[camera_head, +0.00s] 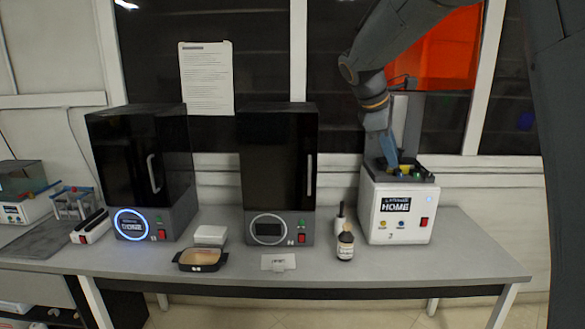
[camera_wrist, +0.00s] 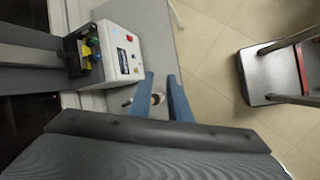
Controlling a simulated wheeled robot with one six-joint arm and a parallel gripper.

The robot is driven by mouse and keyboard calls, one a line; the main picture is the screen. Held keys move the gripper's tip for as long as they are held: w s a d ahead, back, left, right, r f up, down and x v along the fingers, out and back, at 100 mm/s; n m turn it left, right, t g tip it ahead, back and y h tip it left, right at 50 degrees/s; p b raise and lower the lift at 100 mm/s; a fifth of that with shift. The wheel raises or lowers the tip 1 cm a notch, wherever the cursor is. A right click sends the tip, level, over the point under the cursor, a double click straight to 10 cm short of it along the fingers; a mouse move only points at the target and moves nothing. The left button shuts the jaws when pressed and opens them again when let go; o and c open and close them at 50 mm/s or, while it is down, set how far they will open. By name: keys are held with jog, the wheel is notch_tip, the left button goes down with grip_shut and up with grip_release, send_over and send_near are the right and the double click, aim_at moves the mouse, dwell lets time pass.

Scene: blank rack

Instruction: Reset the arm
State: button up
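My arm reaches in from the upper right of the head view and bends down. My gripper (camera_head: 391,162) points downward at the white machine labelled HOME (camera_head: 398,222) on the right of the bench, its blue fingers overlapping the machine's open top. In the wrist view my gripper (camera_wrist: 160,76) shows two blue fingers spread apart with nothing held between them. The white machine (camera_wrist: 122,50) lies left of and beyond the fingertips there. The exact gap between fingers and machine cannot be told.
The grey bench (camera_head: 465,258) holds two black-fronted cabinets (camera_head: 150,165) (camera_head: 277,165), a brown bottle (camera_head: 345,244), a brown tray (camera_head: 200,260) and a small white box (camera_head: 210,234). Bench space right of the white machine is clear.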

jog(key=s+a+f+m+g+y+b, duration=0.1)
jog(key=s+f+m, duration=0.5)
jog(key=s+f, duration=0.8)
jog(key=s+a+f+m+y+b, duration=0.3)
jog(key=s+f+m, duration=0.4)
jog(key=s+f, duration=0.7)
jog(key=shift+a+f+g+y, duration=0.25)
jog(key=shift+a+g+y, duration=0.15)
jog(key=shift+a+y, duration=0.5)
jog(key=shift+a, duration=0.1)
